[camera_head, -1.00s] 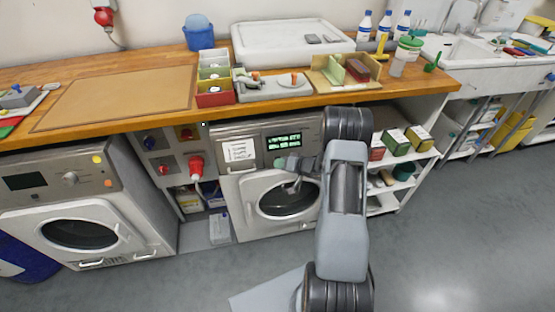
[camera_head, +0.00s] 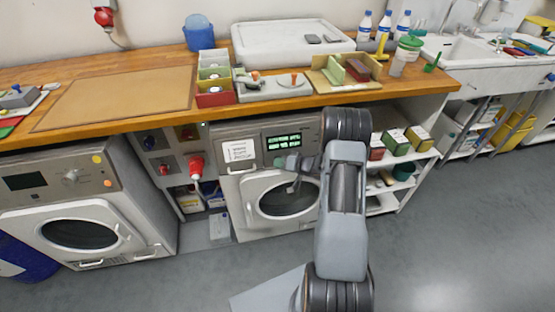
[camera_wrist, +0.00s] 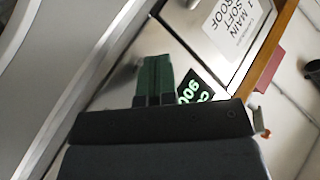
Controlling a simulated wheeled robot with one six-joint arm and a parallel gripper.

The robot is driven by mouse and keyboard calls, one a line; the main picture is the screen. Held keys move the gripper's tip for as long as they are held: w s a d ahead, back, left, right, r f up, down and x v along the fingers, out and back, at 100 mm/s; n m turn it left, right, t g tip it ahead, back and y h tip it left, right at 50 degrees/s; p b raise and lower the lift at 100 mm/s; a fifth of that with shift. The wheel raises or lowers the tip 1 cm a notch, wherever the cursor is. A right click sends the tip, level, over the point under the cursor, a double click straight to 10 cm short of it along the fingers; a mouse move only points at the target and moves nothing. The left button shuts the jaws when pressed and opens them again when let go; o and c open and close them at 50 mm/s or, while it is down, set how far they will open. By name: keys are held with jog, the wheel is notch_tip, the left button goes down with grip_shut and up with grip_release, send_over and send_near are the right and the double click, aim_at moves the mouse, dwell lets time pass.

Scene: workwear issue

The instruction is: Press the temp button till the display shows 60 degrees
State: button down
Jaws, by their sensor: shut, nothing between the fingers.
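The right-hand washing machine (camera_head: 262,160) stands under the worktop with a lit green display (camera_head: 284,141) on its panel. The display text is too small to read in the head view. In the wrist view the display (camera_wrist: 188,88) is turned and partly covered by my gripper, so its full reading is hidden. My gripper (camera_head: 280,162) is shut and empty, just below the display and above the round door. Its green fingers (camera_wrist: 154,75) point at the panel in the wrist view. I cannot tell whether they touch it. The temp button cannot be made out.
A white printed label (camera_head: 238,151) is left of the display. A red plug (camera_head: 196,166) sticks out from the socket panel further left. Another washing machine (camera_head: 72,205) stands at far left. Shelves with boxes (camera_head: 395,142) are close on the right. The grey floor in front is clear.

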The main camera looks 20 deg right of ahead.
jog(key=shift+s+r, duration=0.1)
jog(key=shift+s, duration=0.05)
jog(key=shift+s+a+r+p, duration=0.1)
jog(key=shift+s+a+p, duration=0.05)
jog(key=shift+s+p, duration=0.35)
jog(key=shift+s+a+r+p, duration=0.2)
jog(key=shift+s+p, duration=0.25)
jog(key=shift+s, duration=0.35)
jog(key=shift+s+a+r+p, duration=0.1)
jog(key=shift+s+r+p, duration=0.3)
jog(key=shift+s, duration=0.4)
jog(key=shift+s+a+r+p, duration=0.15)
jog(key=shift+s+p, duration=0.35)
jog(key=shift+s, duration=0.3)
dwell(1.8)
